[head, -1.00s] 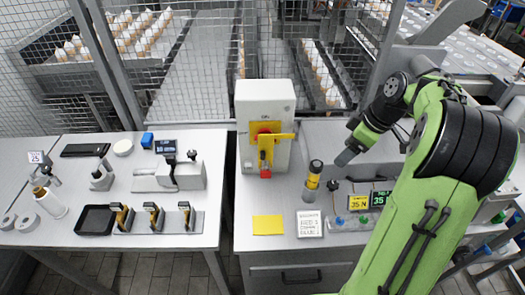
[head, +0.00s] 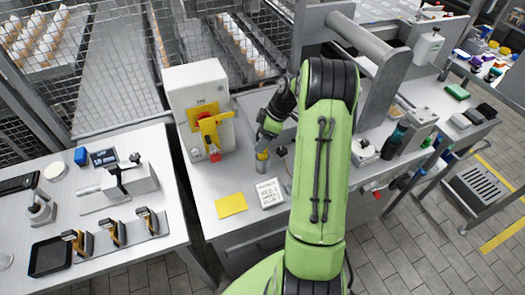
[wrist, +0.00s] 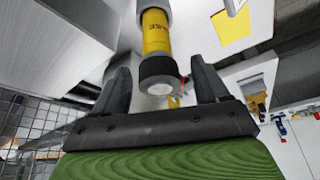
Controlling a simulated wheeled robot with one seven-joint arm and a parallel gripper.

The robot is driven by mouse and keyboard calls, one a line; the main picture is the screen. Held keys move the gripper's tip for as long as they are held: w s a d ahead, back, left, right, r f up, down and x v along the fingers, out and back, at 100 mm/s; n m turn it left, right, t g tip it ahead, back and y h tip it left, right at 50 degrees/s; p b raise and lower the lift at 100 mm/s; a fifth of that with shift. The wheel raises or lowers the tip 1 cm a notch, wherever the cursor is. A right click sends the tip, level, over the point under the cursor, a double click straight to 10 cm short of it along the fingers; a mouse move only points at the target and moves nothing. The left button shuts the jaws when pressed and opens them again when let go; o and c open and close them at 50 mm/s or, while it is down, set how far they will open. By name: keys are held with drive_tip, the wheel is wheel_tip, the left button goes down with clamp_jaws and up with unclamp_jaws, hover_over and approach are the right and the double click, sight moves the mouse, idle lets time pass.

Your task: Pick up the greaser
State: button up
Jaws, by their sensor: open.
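The greaser is a yellow cylinder with a black cap and a grey lower part. In the head view the greaser (head: 261,158) stands upright on the grey worktop (head: 200,190), its top hidden by my gripper (head: 264,141). In the wrist view the greaser (wrist: 156,32) shows its black cap end toward me, between the two dark fingers. My gripper (wrist: 160,68) is open, with a finger on each side of the cap and gaps visible. I cannot tell how deep the cap sits between the fingers.
A white switch box (head: 196,80) with a yellow and red handle stands just left of the greaser. A yellow note (head: 231,205) and a white sign (head: 270,193) lie in front. Another table with tools (head: 100,205) is at the left.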

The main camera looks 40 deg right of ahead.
drive_tip(key=shift+x, duration=1)
